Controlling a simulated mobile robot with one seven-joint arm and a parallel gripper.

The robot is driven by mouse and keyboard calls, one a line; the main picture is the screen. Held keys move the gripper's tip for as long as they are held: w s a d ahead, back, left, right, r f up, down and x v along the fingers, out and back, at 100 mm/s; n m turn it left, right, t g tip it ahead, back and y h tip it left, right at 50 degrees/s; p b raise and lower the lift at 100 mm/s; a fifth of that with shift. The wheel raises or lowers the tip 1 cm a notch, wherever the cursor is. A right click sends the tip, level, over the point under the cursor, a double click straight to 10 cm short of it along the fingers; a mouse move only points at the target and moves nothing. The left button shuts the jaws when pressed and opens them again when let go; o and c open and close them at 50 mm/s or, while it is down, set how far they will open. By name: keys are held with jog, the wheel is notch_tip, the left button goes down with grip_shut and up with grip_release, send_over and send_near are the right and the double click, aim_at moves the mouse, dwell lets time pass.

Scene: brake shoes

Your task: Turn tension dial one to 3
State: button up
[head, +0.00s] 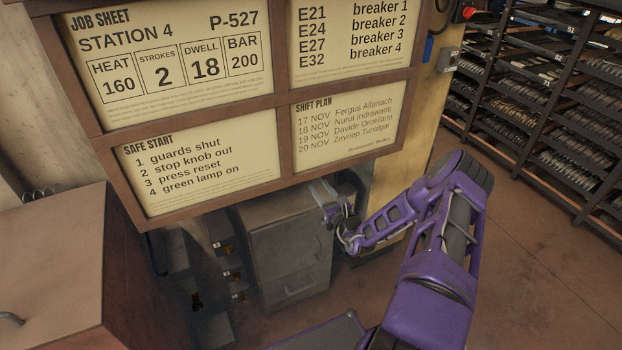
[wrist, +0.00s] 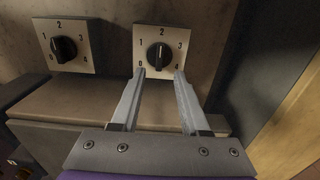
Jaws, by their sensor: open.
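Two black rotary dials on pale square plates show in the wrist view, a left dial (wrist: 64,48) and a right dial (wrist: 158,56). Both plates carry numbers from 0 to 4 around the knob. No name label is readable, so I cannot tell which is tension dial one. Neither knob's exact setting is clear. My gripper (wrist: 160,72) is open and empty, its two fingers pointing at the right dial, with the tips just below and either side of the knob. Contact cannot be told. In the head view my gripper (head: 326,194) is small beneath the notice board; the dials are not visible there.
A framed notice board (head: 283,95) hangs in front of the work area. A grey cabinet (head: 287,245) stands below it. A ledge (wrist: 90,103) runs under the dials. Shelving (head: 545,110) stands at the right, with open floor (head: 535,260) before it.

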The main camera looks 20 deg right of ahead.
jog(key=w+b, duration=0.1)
jog(key=w, duration=0.6)
jog(key=shift+a, duration=0.15)
grip_shut()
